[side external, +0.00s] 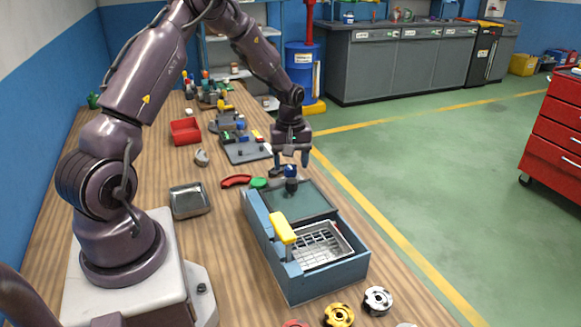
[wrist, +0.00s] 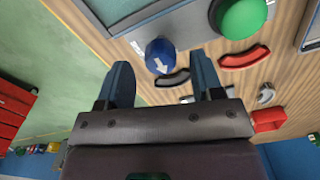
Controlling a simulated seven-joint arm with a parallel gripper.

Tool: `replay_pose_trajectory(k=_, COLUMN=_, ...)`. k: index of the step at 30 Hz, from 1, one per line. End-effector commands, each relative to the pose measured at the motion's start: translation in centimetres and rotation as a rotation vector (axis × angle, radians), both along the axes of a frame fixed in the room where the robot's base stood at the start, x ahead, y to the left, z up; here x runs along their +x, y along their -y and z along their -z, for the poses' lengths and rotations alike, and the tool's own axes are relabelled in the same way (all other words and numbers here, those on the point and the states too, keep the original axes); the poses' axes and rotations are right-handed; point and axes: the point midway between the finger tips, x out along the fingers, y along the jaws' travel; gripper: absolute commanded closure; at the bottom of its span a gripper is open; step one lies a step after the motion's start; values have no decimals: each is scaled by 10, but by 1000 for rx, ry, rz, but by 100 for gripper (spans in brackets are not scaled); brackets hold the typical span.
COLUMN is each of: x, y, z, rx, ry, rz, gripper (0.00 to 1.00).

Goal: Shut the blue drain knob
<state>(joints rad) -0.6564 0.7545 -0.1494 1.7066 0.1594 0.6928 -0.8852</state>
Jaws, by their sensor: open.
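The blue drain knob (wrist: 160,55) is round with a white arrow on its face. It sits at the end of the blue-grey sink-like box (side external: 282,262), at the box's far end in the side view, where the knob (side external: 291,185) shows just below my gripper. My gripper (side external: 291,162) points down with its fingers apart and empty. In the wrist view my gripper's fingers (wrist: 163,82) stand on either side of the knob's line, the knob lying a little beyond the tips. I cannot tell that either finger touches it.
A yellow handle (side external: 282,229) rises from the box near a wire basket (side external: 322,246). A grey tray (side external: 190,201) and a red bin (side external: 185,131) stand on the wooden bench.

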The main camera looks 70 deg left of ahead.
Motion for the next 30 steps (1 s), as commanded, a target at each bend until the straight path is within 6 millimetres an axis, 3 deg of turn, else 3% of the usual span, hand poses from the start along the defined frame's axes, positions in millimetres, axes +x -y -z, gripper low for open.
replay_pose_trajectory(k=6, x=0, y=0, z=19, rx=1, ry=1, rz=0, gripper=40)
replay_pose_trajectory(k=15, x=0, y=0, z=20, rx=1, ry=1, rz=0, gripper=40)
replay_pose_trajectory(k=21, x=0, y=0, z=20, rx=1, ry=1, rz=0, gripper=86)
replay_pose_trajectory(k=22, x=0, y=0, z=20, rx=1, ry=1, rz=0, gripper=89)
replay_pose_trajectory(k=30, x=0, y=0, z=20, rx=1, ry=1, rz=21, gripper=89)
